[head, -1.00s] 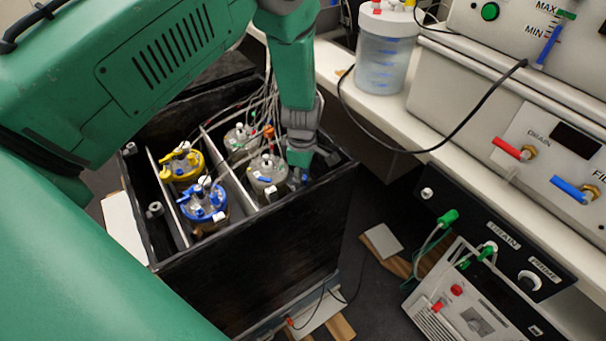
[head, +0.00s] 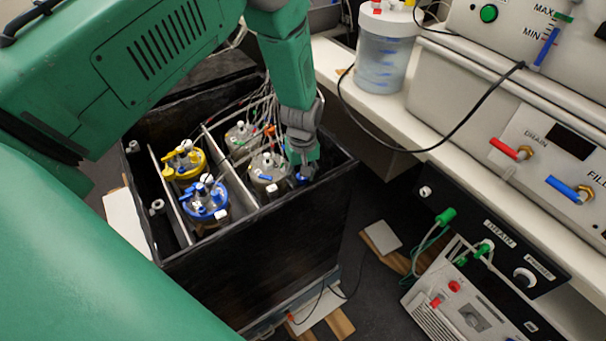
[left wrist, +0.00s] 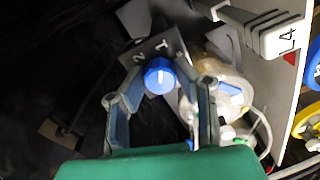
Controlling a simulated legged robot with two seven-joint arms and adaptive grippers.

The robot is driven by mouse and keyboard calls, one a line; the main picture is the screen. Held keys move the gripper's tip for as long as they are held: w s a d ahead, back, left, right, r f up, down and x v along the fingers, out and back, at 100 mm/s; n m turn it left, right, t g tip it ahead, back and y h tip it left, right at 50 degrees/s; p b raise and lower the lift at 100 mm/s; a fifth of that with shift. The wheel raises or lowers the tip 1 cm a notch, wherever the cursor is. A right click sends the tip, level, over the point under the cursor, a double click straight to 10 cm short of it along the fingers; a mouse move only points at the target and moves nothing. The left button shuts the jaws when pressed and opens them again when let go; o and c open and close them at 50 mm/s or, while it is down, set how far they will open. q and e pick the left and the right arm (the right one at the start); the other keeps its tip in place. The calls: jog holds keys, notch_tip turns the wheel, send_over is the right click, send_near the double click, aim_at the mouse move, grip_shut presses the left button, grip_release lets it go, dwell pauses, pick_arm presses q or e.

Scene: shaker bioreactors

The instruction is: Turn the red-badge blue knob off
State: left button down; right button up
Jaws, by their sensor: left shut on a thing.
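The blue knob (left wrist: 159,76) has a white mark on its face and sits on a dark plate (left wrist: 150,50) with "1" and "2" printed on it. My left gripper (left wrist: 160,85) has one finger on each side of the knob and is shut on it. In the head view the left gripper (head: 303,168) is inside the black box at its right corner, with a bit of blue (head: 302,180) below it. A red mark (left wrist: 290,58) shows beside an "L4" label at the right of the left wrist view. My right gripper is not in view.
The black box (head: 265,260) holds jars with yellow (head: 187,163), blue (head: 205,200) and pale lids, with loose tubes and cables above them. A bench (head: 385,112) with a clear container (head: 385,55) and control panels stands at the right.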

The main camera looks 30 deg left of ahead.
pick_arm(q)
jog(key=m, duration=0.6)
jog(key=shift+w+m, duration=0.1)
jog(key=shift+m, duration=0.2)
jog(key=m, duration=0.5)
jog(key=shift+m, duration=0.3)
jog(key=shift+w, duration=0.1)
jog(key=c, duration=1.3)
grip_release()
jog(key=shift+o, duration=0.2)
jog(key=shift+f, duration=0.1)
